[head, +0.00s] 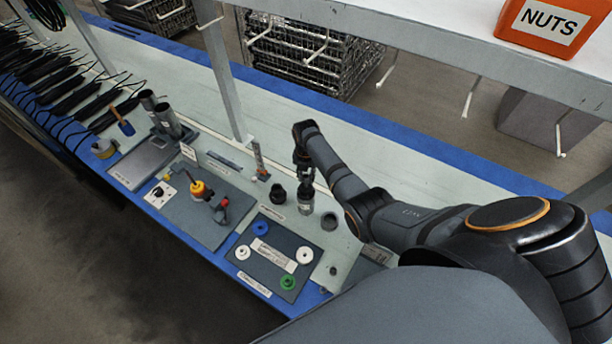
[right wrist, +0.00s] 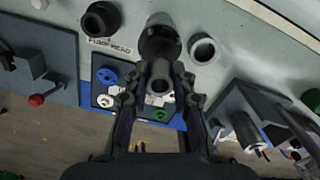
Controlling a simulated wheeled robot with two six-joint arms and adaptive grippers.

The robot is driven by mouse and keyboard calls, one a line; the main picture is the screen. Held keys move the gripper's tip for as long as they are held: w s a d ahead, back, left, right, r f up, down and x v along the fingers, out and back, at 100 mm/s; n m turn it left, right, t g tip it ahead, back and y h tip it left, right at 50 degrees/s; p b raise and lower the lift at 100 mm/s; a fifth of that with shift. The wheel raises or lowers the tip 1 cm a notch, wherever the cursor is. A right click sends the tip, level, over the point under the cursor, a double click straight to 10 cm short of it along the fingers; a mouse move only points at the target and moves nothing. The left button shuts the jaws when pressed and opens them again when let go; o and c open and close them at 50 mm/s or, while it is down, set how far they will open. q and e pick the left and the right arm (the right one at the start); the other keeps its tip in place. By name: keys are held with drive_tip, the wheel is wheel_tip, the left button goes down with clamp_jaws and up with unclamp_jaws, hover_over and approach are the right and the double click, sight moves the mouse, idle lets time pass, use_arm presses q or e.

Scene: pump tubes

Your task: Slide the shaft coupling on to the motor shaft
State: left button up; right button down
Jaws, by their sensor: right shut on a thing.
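In the right wrist view my right gripper (right wrist: 160,90) is shut on a small grey tube with an open bore, which looks like the shaft coupling (right wrist: 159,78). Beyond the coupling stands a dark cylinder with a grey lower part, possibly the motor (right wrist: 159,38); the coupling overlaps it in this view. In the head view my right gripper (head: 305,176) points down just above that same upright cylinder (head: 305,204). The coupling is too small to make out there. The motor shaft is hidden, and I cannot tell whether the coupling touches it. My left gripper is not in view.
A black cylinder (head: 278,193) stands to the left and a dark ring (head: 329,221) to the right. A dark mat (head: 262,276) with coloured discs lies in front. A grey board with a yellow-topped part (head: 199,189) is farther left. A shelf upright (head: 224,75) stands behind.

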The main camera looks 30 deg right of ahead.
idle(0.3)
drive_tip(key=shift+f+b, duration=0.95)
drive_tip(key=shift+f, duration=0.35)
drive_tip(key=c, duration=1)
unclamp_jaws()
drive_tip(key=shift+c, duration=0.2)
wheel_tip(320, 180, up, 12)
idle(0.4)
